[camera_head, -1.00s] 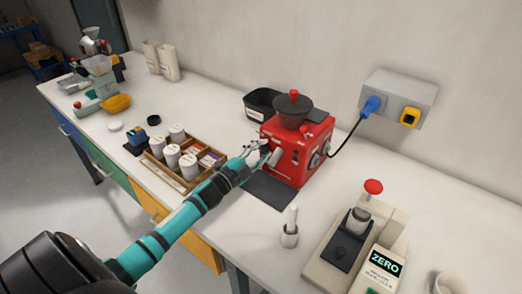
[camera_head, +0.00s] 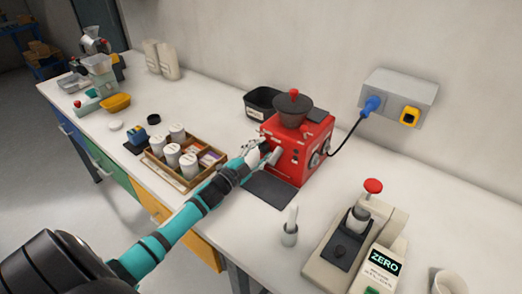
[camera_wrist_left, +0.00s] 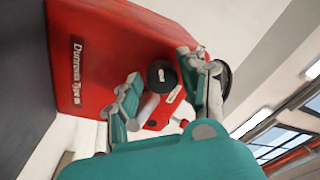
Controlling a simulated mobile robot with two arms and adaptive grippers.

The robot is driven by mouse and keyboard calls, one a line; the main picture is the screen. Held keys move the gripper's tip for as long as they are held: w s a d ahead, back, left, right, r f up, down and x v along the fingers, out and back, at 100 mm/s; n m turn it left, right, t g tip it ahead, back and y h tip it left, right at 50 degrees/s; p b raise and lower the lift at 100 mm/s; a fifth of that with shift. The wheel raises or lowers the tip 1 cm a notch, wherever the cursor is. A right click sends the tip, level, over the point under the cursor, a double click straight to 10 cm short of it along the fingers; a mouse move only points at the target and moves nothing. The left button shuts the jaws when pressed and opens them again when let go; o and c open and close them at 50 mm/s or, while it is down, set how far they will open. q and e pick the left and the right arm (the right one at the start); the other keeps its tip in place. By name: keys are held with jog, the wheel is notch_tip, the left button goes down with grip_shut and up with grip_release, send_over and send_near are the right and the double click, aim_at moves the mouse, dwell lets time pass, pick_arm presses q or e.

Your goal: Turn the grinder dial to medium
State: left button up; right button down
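The red grinder (camera_head: 292,155) with a dark hopper (camera_head: 292,113) stands on the white bench. My left gripper (camera_head: 262,148) is at the grinder's left side. In the left wrist view, a round black knob with a pale mark (camera_wrist_left: 160,74), apparently the dial, sits on the red body (camera_wrist_left: 120,45). My left gripper's fingers (camera_wrist_left: 170,88) are apart, one on each side of the knob in the picture. I cannot tell whether they touch it. The dial's setting is not readable. My right gripper is not in view.
A dark mat (camera_head: 268,190) lies in front of the grinder. A wooden tray (camera_head: 186,183) with white canisters is on the left. A cable runs to the wall socket box (camera_head: 398,98).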

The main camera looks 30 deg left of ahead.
pick_arm(q)
jog(key=shift+o, duration=0.8)
jog(key=s+a+f, duration=0.1)
jog(key=s, duration=1.1)
jog(key=shift+a, duration=0.35)
jog(key=shift+f, duration=0.15)
